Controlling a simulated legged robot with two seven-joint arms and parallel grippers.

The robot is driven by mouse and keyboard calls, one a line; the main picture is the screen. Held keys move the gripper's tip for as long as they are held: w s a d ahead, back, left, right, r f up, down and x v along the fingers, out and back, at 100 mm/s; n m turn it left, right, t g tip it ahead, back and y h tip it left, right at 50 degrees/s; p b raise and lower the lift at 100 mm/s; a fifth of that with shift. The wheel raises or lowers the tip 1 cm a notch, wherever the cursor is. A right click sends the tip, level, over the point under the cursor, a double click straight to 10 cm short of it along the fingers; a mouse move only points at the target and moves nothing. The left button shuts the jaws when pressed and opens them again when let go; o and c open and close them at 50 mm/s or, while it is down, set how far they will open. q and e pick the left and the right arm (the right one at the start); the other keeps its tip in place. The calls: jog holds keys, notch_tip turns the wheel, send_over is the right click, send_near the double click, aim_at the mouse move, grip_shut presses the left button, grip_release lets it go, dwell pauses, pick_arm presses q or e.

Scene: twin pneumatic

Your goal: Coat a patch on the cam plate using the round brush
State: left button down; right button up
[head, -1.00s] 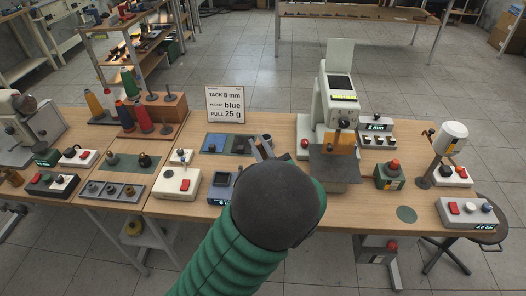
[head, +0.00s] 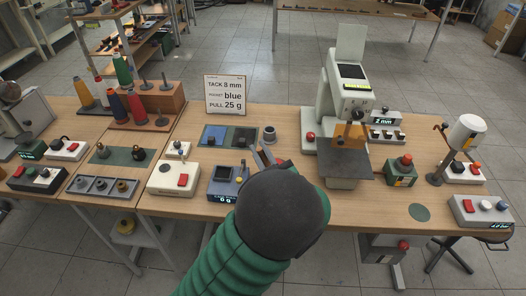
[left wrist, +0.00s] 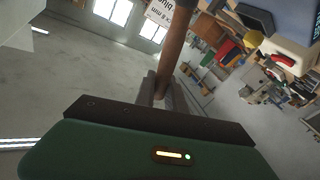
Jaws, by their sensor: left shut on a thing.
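My left gripper (head: 265,158) is over the front middle of the table, in front of a small grey pot (head: 269,133). In the left wrist view it is shut on a brown round handle (left wrist: 172,55), which looks like the round brush's. In the head view the brush cannot be made out. A grey plate (head: 345,170) sits low at the front of the white machine (head: 345,90). I cannot tell whether it is the cam plate. My right gripper is not in view.
A sign (head: 226,94) reads tack 8 mm, pocket blue, pull 25 g. A blue and dark mat (head: 229,137) lies behind a small scale (head: 225,184). Thread cones and switch boxes fill the left, and a red-button box (head: 402,171) stands right. Bare table surrounds the green disc (head: 419,212).

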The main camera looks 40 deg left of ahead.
pick_arm(q)
jog(key=shift+d+r, duration=0.2)
jog(key=shift+d, duration=0.85)
jog(key=shift+a+f, duration=0.4)
jog(key=shift+a, duration=0.3)
jog(key=shift+d+f+b, duration=0.1)
jog(key=shift+d+b, duration=0.3)
jog(key=shift+d, duration=0.05)
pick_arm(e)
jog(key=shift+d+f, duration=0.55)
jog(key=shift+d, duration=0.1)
pick_arm(q)
jog(key=shift+a, duration=0.2)
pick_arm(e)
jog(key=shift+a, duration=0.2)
pick_arm(q)
notch_tip(320, 180, up, 7)
jog(key=p, duration=0.6)
jog(key=shift+p, duration=0.3)
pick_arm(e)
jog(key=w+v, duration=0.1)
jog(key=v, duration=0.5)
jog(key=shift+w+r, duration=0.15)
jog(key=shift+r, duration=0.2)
